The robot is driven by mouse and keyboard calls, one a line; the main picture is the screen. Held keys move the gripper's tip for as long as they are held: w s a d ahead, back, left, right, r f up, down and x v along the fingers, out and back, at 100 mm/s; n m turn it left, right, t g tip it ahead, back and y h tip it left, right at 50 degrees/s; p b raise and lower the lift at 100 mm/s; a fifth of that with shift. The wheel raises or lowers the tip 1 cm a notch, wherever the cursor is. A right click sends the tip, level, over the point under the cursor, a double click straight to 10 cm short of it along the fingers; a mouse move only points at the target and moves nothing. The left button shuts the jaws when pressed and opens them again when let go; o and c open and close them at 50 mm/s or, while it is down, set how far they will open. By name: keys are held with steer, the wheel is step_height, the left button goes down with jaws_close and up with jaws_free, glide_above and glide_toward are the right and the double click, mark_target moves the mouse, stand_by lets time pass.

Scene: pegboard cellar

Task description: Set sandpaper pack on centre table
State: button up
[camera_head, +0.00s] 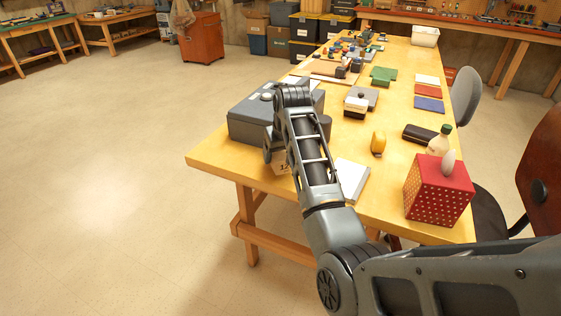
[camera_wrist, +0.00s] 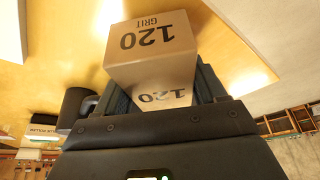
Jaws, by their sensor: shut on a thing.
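The sandpaper pack is a tan box marked "120 GRIT" (camera_wrist: 152,42). In the wrist view it sits between the two fingers of my gripper (camera_wrist: 160,88), which is shut on it. In the head view a small part of the pack (camera_head: 282,169) shows below my wrist, at the near left edge of the centre table (camera_head: 215,155); the arm hides most of my gripper (camera_head: 273,152). The table is long with a yellow wooden top, which also fills much of the wrist view (camera_wrist: 55,45). I cannot tell whether the pack touches it.
A grey case (camera_head: 250,125) stands close beside my gripper, with a dark mug (camera_head: 325,125) behind my arm. A white pad (camera_head: 352,180), yellow object (camera_head: 378,143), black case (camera_head: 419,134) and red dotted box (camera_head: 437,192) lie rightward. Bare tabletop shows between them.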

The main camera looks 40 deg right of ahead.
steer(key=shift+f, duration=1.55)
steer(key=shift+f, duration=0.1)
steer(key=o, duration=1.1)
steer(key=shift+o, duration=0.2)
steer(key=v, duration=1.2)
